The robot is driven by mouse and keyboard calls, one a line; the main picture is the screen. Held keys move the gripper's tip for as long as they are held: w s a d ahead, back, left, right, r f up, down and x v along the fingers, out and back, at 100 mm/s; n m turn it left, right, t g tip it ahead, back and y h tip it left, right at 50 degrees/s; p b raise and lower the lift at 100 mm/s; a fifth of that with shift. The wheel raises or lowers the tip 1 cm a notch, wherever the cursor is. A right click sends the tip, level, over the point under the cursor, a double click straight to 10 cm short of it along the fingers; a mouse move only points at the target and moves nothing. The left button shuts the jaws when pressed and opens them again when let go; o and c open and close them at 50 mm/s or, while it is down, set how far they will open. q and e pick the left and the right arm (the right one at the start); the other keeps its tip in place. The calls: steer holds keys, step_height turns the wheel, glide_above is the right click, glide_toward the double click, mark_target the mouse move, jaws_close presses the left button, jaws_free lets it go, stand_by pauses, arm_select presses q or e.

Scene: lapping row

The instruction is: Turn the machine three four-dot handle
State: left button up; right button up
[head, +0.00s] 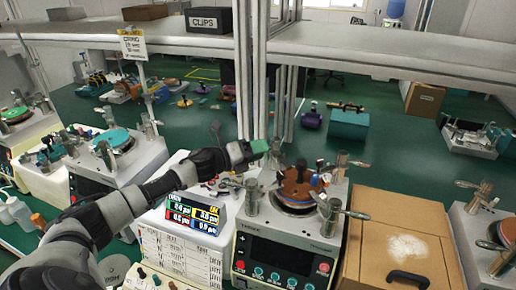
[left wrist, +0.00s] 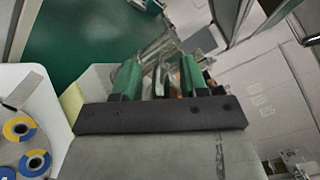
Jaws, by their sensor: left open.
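A lapping machine (head: 285,262) with a white body and a dark front panel stands at the centre of the head view. Its brown-orange top (head: 297,186) is ringed by metal posts with bar handles: one at front left (head: 251,197), one at front right (head: 329,216), one at back right (head: 342,163). Dot marks are too small to read, so I cannot tell which handle has four. My left gripper (head: 262,147), with green fingers, is at the machine's back left, above the handles. In the left wrist view its fingers (left wrist: 159,80) are apart, with blurred metal parts beyond them.
A colourful display (head: 193,212) on a white drawer unit stands left of the machine. A brown case (head: 402,245) with white powder lies to its right. Another lapping machine (head: 113,165) stands further left. A shelf (head: 170,40) and its upright posts (head: 246,75) stand behind.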

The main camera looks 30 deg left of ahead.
steer(key=shift+s, duration=0.15)
arm_select(q)
jaws_close()
arm_select(e)
steer(key=shift+f, duration=0.1)
